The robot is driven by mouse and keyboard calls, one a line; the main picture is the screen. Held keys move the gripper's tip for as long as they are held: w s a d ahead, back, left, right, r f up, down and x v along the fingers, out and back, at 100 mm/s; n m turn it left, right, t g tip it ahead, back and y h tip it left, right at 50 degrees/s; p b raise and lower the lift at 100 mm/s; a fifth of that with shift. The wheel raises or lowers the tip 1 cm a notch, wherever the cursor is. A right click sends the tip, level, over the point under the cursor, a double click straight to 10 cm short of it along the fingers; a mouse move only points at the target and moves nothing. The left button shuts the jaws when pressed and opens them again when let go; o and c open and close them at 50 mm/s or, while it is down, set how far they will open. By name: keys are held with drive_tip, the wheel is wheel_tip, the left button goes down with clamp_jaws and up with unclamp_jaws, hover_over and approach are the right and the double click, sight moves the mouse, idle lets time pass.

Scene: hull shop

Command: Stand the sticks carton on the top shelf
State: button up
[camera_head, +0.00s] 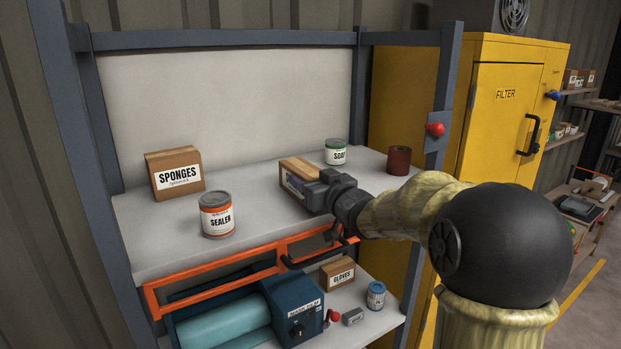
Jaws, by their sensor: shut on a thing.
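The sticks carton, a brown box (293,183) with a partly hidden purple-edged label, is at the top shelf (260,221), right of its middle. I cannot read its label. My gripper (315,190) is shut on the carton from the right and front and hides its right part. The carton looks level and at or just above the shelf surface; I cannot tell whether it touches.
On the top shelf are a sponges carton (177,173), a sealer can (217,215), a soap can (335,152) and a dark red cylinder (399,160). An orange frame (215,277) runs below the front edge. Clear shelf lies between the sealer can and the held carton.

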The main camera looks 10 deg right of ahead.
drive_tip(key=shift+s, duration=0.1)
drive_tip(key=shift+f, duration=0.1)
drive_tip(key=o, duration=1.1)
drive_tip(key=shift+r, duration=0.2)
drive_tip(key=shift+s+f, duration=0.15)
drive_tip(key=b+v, duration=0.3)
drive_tip(key=v, duration=0.8)
drive_tip(key=shift+s+d+b, duration=0.15)
drive_tip(key=shift+s+b, duration=0.15)
drive_tip(key=shift+b, duration=0.05)
